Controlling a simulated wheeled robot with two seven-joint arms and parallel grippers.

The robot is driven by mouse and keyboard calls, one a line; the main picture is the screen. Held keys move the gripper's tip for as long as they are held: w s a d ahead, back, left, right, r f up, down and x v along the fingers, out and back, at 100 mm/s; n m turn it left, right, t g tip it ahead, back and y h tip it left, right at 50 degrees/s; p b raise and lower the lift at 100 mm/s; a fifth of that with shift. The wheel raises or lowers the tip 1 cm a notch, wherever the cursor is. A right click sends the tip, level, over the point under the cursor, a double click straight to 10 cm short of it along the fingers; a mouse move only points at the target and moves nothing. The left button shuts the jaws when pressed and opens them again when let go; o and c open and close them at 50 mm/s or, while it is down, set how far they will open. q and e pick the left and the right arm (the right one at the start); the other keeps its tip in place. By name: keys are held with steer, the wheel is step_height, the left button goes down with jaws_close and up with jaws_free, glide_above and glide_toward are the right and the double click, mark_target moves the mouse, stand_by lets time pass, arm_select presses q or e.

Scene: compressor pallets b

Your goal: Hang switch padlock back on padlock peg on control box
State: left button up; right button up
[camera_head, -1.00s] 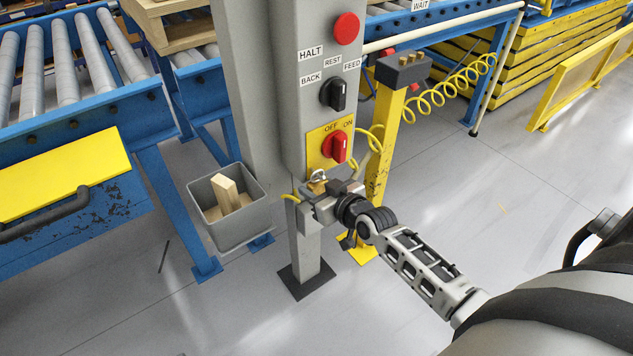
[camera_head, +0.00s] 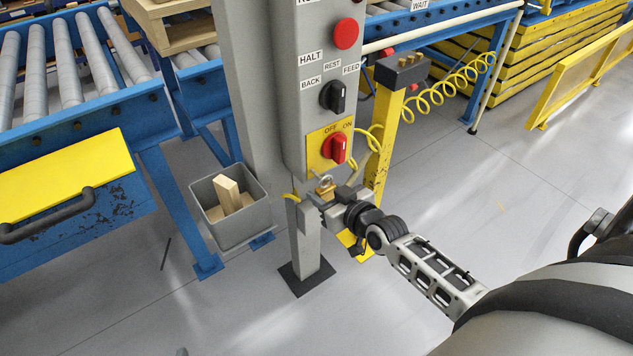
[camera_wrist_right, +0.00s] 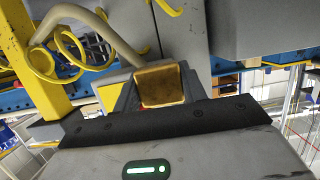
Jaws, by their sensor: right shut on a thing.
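The switch padlock (camera_head: 326,189) is a small brass block with a metal shackle on top. My right gripper (camera_head: 329,197) is shut on it, just below the control box (camera_head: 303,110). In the right wrist view the brass padlock body (camera_wrist_right: 162,86) shows at the gripper's dark edge. A yellow hook-like piece (camera_head: 290,197) shows left of the gripper, under the box; I cannot tell whether it is the padlock peg. A curved yellow piece (camera_wrist_right: 170,8) also shows above the padlock in the right wrist view. My left gripper is not in view.
The red switch (camera_head: 335,149) sits on a yellow plate just above the padlock. A yellow post (camera_head: 382,145) with a coiled yellow cable (camera_head: 455,88) stands right of the box. Open floor lies at right.

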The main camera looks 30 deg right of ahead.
steer(key=shift+s+d+r+p, duration=0.15)
steer(key=shift+s+p, duration=0.75)
steer(key=shift+s, duration=1.25)
